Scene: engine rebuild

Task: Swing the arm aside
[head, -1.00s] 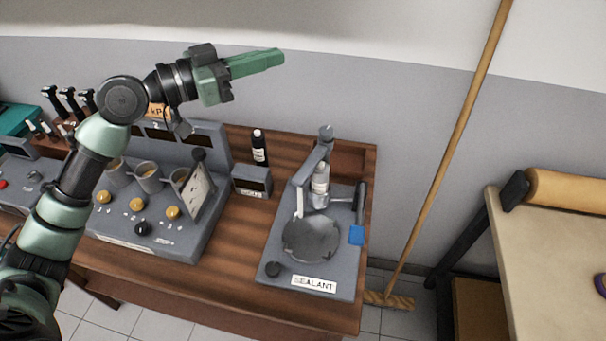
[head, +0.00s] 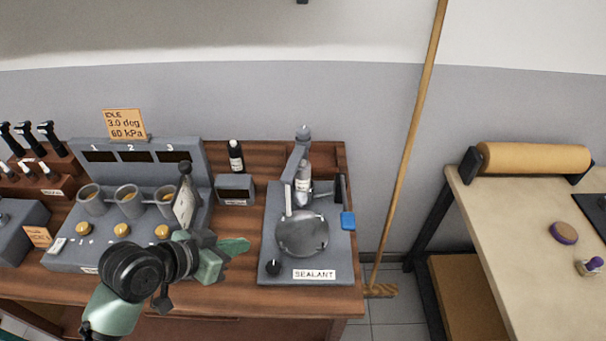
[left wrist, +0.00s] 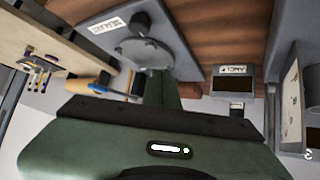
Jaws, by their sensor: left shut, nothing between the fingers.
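The grey SEALANT station (head: 262,262) stands on the wooden bench. Its arm (head: 290,175) reaches from a post (head: 303,135) at the back over a round grey plate (head: 302,233), beside a clear bottle (head: 303,178). The plate shows upside down in the left wrist view (left wrist: 140,52). My left gripper (head: 243,245) is shut and empty, with green fingers pointing right toward the station, apart from its arm. In the left wrist view the gripper (left wrist: 160,88) hides part of the station. My right gripper is out of view.
A grey console (head: 60,250) with several cups and yellow knobs stands at left, its tilted panel (head: 185,205) close to my gripper. A small display box (head: 234,188) and a black bottle (head: 236,156) sit behind. A blue-ended tool (head: 348,221) hangs at the station's right. A broom (head: 405,150) leans beyond.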

